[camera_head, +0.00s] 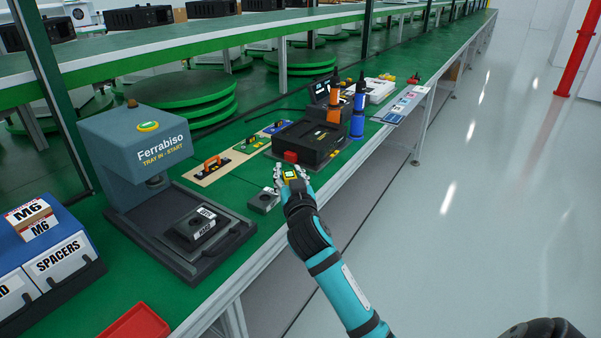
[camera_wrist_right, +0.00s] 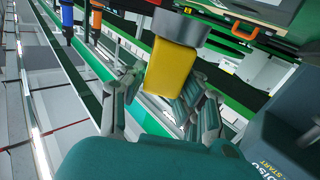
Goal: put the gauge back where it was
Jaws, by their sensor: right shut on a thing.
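My right gripper (camera_head: 292,174) reaches over the front of the green bench and is shut on a small yellow gauge (camera_head: 290,176) with a dark display. In the right wrist view the gauge is a yellow block (camera_wrist_right: 171,70) with a grey round part (camera_wrist_right: 182,29) at its far end, between the fingers. It looks held above the bench; contact below is hard to tell. My left gripper is in neither view.
The Ferrabiso press (camera_head: 142,150) stands at left with a dark block (camera_head: 195,228) on its tray. Tan tool boards (camera_head: 212,176) lie behind the gripper. A black fixture (camera_head: 306,143) and blue (camera_head: 357,118) and orange (camera_head: 334,108) drivers stand beyond. A red tray (camera_head: 135,323) is near front.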

